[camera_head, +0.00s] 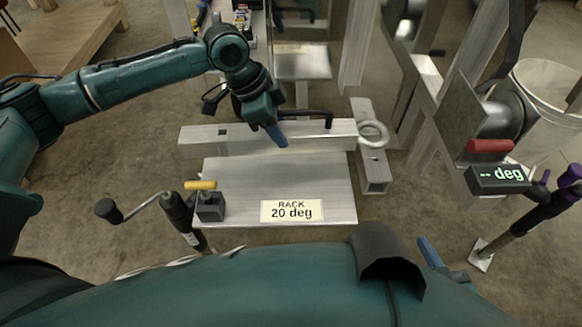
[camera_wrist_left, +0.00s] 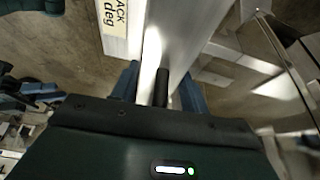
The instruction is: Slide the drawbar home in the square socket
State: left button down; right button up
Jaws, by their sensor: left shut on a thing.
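The drawbar (camera_head: 235,140) is a square aluminium bar with a small square hole near its left end and a ring eye (camera_head: 373,133) at its right end. It lies level across the picture behind the rack plate. My left gripper (camera_head: 277,135) is shut on the drawbar near its middle, by a black bent handle (camera_head: 318,116). In the left wrist view, the bar (camera_wrist_left: 185,40) runs away from the left gripper (camera_wrist_left: 160,92), with a black rod between the blue fingers. An open-ended square tube (camera_head: 372,170), perhaps the socket, lies under the ring. Of my right gripper (camera_head: 430,252) only a blue tip seems to show.
A plate labelled RACK 20 deg (camera_head: 290,210) lies in front of the bar. A crank jack (camera_head: 180,212) stands at its left. A winch with a red handle (camera_head: 490,146), a "-- deg" display (camera_head: 497,178) and a white bucket (camera_head: 548,95) are at the right.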

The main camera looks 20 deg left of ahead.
pick_arm(q)
jog(key=shift+w+d+f, duration=0.1)
jog(key=shift+w+f, duration=0.15)
jog(key=shift+w, duration=0.4)
pick_arm(e)
jog(key=shift+w+f, duration=0.1)
jog(key=shift+w, duration=0.25)
